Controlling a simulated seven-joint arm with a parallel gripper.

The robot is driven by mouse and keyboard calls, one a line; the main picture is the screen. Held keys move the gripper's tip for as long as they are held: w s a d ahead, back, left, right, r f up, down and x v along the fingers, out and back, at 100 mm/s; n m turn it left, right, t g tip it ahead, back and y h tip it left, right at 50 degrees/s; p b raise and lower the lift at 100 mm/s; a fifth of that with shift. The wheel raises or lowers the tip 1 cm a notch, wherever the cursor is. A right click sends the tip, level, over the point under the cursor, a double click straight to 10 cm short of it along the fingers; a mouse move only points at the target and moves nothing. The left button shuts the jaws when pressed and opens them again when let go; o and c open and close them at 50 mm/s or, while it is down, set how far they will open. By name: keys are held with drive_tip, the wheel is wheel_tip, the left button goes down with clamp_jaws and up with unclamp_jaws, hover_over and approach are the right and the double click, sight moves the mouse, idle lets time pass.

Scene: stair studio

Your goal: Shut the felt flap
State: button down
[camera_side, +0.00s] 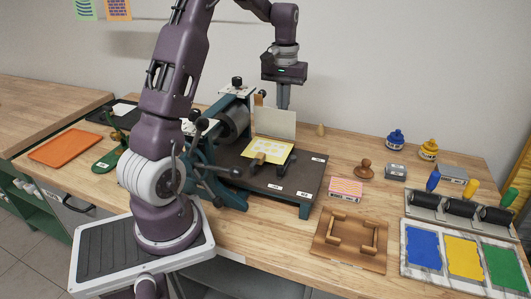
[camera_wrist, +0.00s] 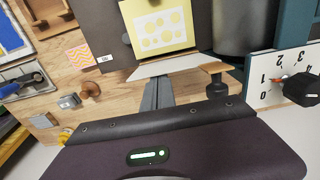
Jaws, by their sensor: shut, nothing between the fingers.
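The felt flap (camera_side: 275,123) is a pale grey-white panel standing roughly upright at the far end of the press bed, beside the roller. In the wrist view the flap (camera_wrist: 180,64) shows as a thin pale strip, seen nearly edge-on. My gripper (camera_side: 284,106) points down with its fingers shut and empty. Its tips are at the flap's far side, near the top edge, and the flap partly hides them. In the wrist view my gripper (camera_wrist: 158,90) reaches the strip; I cannot tell if it touches. A yellow spotted sheet (camera_side: 268,150) lies on the dark press bed (camera_side: 300,168).
The press roller (camera_side: 233,120) and its teal frame stand left of the flap. A dial (camera_wrist: 282,80) and wooden handle (camera_wrist: 213,68) are close by. A wooden stamp (camera_side: 364,168), pink patterned block (camera_side: 345,189) and wooden frame (camera_side: 350,240) sit right of the bed.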

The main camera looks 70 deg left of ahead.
sight(271, 153)
drive_tip(key=shift+s+d+f, duration=0.1)
drive_tip(key=shift+s+d, duration=0.8)
drive_tip(key=shift+s+d+f, duration=0.3)
drive_tip(key=shift+s+d, duration=0.2)
drive_tip(key=shift+s+d+f, duration=0.25)
drive_tip(key=shift+s+d, duration=0.2)
drive_tip(key=shift+s+d+f, duration=0.45)
drive_tip(key=shift+f, duration=0.25)
drive_tip(key=shift+s+d+f, duration=0.4)
drive_tip(key=shift+f, duration=0.25)
drive_tip(key=shift+s+d+f, duration=0.15)
drive_tip(key=shift+s+f, duration=0.05)
drive_tip(key=shift+f, duration=0.35)
drive_tip(key=shift+s+d+f, duration=0.1)
drive_tip(key=shift+s+f, duration=0.05)
drive_tip(key=shift+f, duration=0.45)
drive_tip(key=shift+s+d+f, duration=0.15)
drive_tip(key=shift+s+f, duration=0.05)
drive_tip(key=shift+f, duration=0.35)
drive_tip(key=shift+w+r, duration=0.2)
drive_tip(key=shift+r, duration=3.4)
